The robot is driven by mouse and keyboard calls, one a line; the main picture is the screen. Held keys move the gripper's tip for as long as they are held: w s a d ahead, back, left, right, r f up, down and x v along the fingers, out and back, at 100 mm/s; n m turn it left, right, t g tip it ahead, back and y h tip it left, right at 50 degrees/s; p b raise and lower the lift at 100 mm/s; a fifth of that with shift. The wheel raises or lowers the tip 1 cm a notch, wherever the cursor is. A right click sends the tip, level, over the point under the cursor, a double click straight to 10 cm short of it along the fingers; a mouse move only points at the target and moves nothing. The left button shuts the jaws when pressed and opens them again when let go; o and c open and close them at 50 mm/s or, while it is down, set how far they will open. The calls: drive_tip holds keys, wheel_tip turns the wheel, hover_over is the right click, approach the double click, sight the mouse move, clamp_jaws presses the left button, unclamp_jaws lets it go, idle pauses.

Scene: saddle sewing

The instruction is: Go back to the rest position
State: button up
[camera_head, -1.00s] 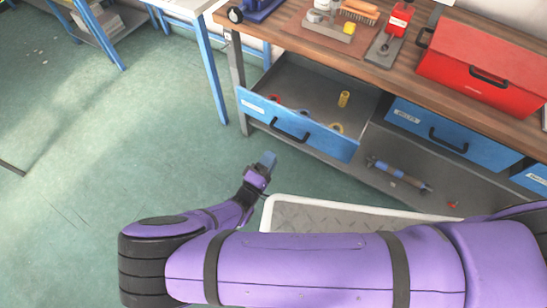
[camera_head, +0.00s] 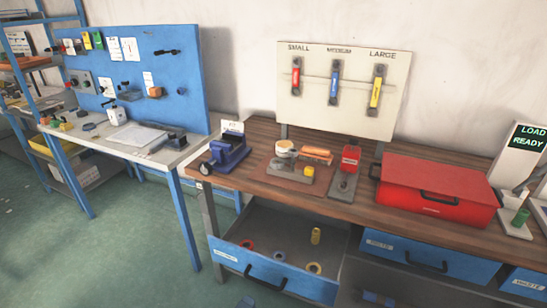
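The rest of my arm is out of view.
The wooden workbench (camera_head: 262,187) carries a blue vise (camera_head: 227,151), a red toolbox (camera_head: 437,189) and small tools. A second table (camera_head: 172,155) stands left. Green floor (camera_head: 130,250) is clear between.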

drive_tip(key=w+d+r+m+g+h, duration=0.1)
drive_tip(key=w+d+r+m+g, duration=0.25)
drive_tip(key=r+g, duration=0.4)
drive_tip(key=w+d+r+m+g+h, duration=0.1)
drive_tip(key=w+d+r+m+g, duration=0.25)
drive_tip(key=r, duration=0.75)
drive_tip(key=d+r+m+g+y, duration=0.3)
drive_tip(key=d+r+g+y, duration=0.35)
drive_tip(key=d+r, duration=1.4)
drive_tip(key=s+d+r+m+t+y, duration=0.1)
drive_tip(key=s+d+r+t+y, duration=0.1)
drive_tip(key=s+d+r, duration=0.3)
drive_tip(key=s+d+r+t+y, duration=0.3)
drive_tip(key=s+r, duration=0.6)
drive_tip(key=s, duration=0.3)
drive_tip(key=shift+s+d+r+m+t, duration=0.2)
drive_tip(key=shift+d+m+t, duration=0.3)
drive_tip(key=shift+d, duration=0.7)
drive_tip(key=shift+y, duration=0.25)
